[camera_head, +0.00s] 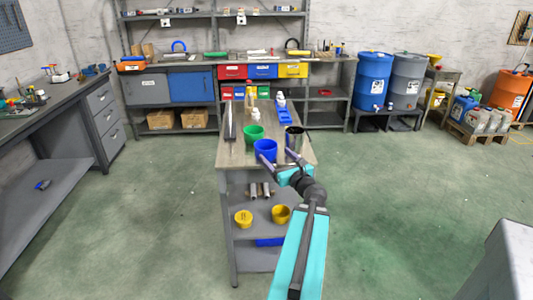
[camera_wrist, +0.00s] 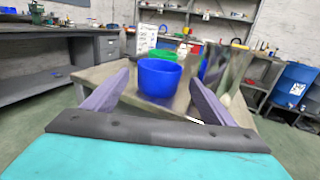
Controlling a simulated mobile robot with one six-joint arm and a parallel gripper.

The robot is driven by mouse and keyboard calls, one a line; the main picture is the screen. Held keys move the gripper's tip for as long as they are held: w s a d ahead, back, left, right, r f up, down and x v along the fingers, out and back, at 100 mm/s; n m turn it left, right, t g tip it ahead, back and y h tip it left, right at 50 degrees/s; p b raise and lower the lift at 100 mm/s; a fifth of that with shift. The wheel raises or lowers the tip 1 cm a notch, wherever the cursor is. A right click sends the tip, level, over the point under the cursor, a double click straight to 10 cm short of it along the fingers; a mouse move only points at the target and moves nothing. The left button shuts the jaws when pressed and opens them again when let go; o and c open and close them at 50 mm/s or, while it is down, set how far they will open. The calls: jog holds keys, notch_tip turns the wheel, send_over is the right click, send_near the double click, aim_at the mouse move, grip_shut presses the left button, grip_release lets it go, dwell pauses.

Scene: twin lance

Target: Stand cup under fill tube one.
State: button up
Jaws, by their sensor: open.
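A blue cup (camera_head: 265,151) stands upright on the near end of the narrow bench (camera_head: 236,157). In the wrist view the blue cup (camera_wrist: 159,77) shows ahead, in the line of sight between my fingers. My gripper (camera_head: 281,159) is open and empty at the bench's near right, just short of the cup. A green cup (camera_head: 253,132) stands behind the blue one. A dark, shiny cylindrical vessel (camera_head: 294,138) stands to its right. I cannot make out which part is fill tube one.
White bottles and a blue rack (camera_head: 283,114) stand farther along the bench. A long grey bar (camera_head: 230,122) lies at its left side. The green floor (camera_head: 400,200) right of the bench is clear.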

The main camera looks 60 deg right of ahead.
send_near(262, 141)
jog(key=shift+p+x, duration=0.4)
jog(key=shift+x, duration=1.85)
jog(key=shift+w, duration=0.1)
jog(key=shift+p+x, duration=0.5)
jog(key=shift+x, duration=1.95)
jog(key=c, duration=0.9)
jog(key=shift+r, duration=0.1)
